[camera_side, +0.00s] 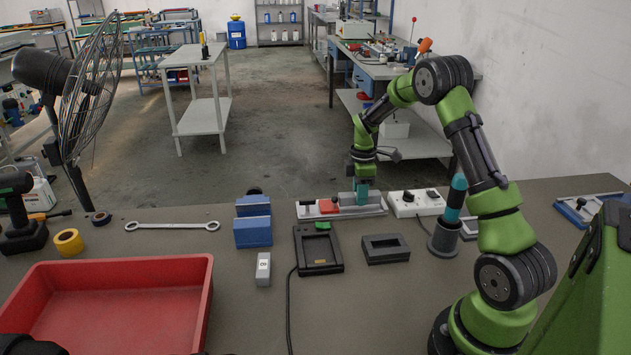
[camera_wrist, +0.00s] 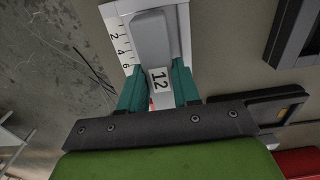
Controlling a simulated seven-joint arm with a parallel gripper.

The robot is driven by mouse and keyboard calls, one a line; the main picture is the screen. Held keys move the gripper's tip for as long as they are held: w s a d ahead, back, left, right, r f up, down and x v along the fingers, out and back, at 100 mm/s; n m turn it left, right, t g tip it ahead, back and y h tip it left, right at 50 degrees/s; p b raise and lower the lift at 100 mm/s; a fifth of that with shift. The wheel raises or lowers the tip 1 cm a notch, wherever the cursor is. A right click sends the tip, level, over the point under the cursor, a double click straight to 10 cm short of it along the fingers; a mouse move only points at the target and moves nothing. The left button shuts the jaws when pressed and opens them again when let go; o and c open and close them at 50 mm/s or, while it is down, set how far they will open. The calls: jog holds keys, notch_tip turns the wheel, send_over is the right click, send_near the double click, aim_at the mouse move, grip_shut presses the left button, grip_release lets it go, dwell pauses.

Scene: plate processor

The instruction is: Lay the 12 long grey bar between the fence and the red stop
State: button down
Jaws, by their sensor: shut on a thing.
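The grey bar marked 12 (camera_wrist: 151,38) lies between the teal fingers of my gripper (camera_wrist: 160,90) in the wrist view, its label end towards the gripper. My gripper (camera_side: 361,194) is shut on it, pointing down over the pale fixture (camera_side: 312,211) in the side view. The red stop (camera_side: 328,206) sits on the fixture just left of the fingers; a thin red sliver shows by the label in the wrist view. The fixture's scale (camera_wrist: 121,45) runs along the bar's left. The fence is not clearly told apart, and whether the bar touches the fixture is unclear.
A small numbered grey block (camera_side: 263,270) stands nearer the camera. Blue blocks (camera_side: 253,232), a black device (camera_side: 318,250), and a dark frame (camera_side: 386,249) surround the fixture's front. A white socket box (camera_side: 416,204) is close on its right. A red tray (camera_side: 110,300) is front left.

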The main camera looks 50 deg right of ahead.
jog(key=shift+f, duration=0.7)
dwell(0.8)
jog(key=c, duration=0.9)
grip_release()
jog(key=shift+o, duration=0.8)
jog(key=shift+c, duration=0.8)
jog(key=shift+s, duration=0.1)
